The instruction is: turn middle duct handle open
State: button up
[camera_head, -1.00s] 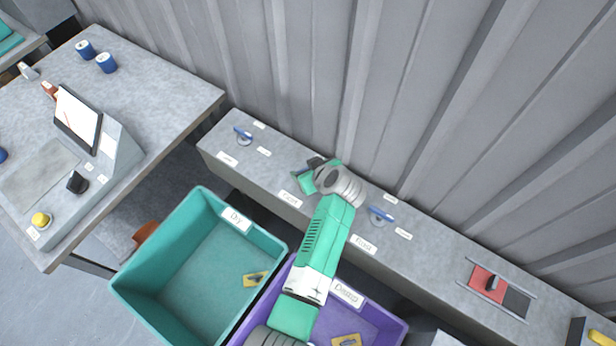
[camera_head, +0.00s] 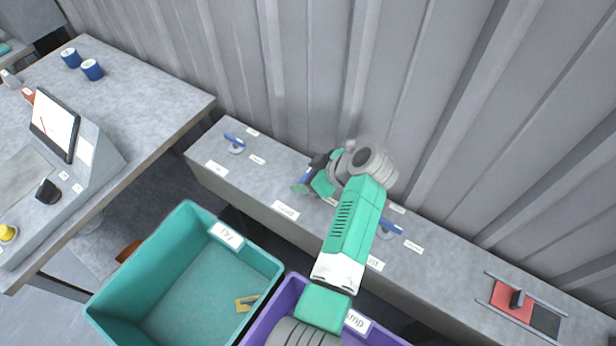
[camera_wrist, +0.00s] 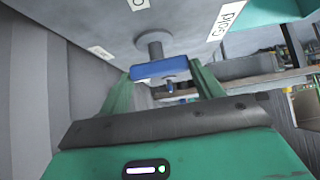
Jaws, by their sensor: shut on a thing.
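The middle duct handle is a blue bar on a round grey post; it fills the gap between my green fingers in the wrist view (camera_wrist: 158,69). In the head view a bit of its blue (camera_head: 305,176) shows at my gripper (camera_head: 313,182), set at a different angle from the other two handles. My gripper is shut on this bar, with a finger at each end of it. The fingers and wrist hide much of the handle and part of its labels in the head view.
Another blue handle (camera_head: 234,140) stands left on the grey ledge (camera_head: 440,262); a third (camera_head: 391,227) is right, partly behind my arm. A red slider plate (camera_head: 511,301) is farther right. Teal (camera_head: 183,255) and purple (camera_head: 288,293) bins stand in front. The ribbed wall is close behind.

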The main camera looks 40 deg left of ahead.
dwell(0.3)
jog(key=o, duration=1)
jog(key=p+v, duration=0.2)
jog(key=v, duration=0.5)
jog(key=shift+d+r, duration=0.25)
jog(key=shift+d, duration=0.05)
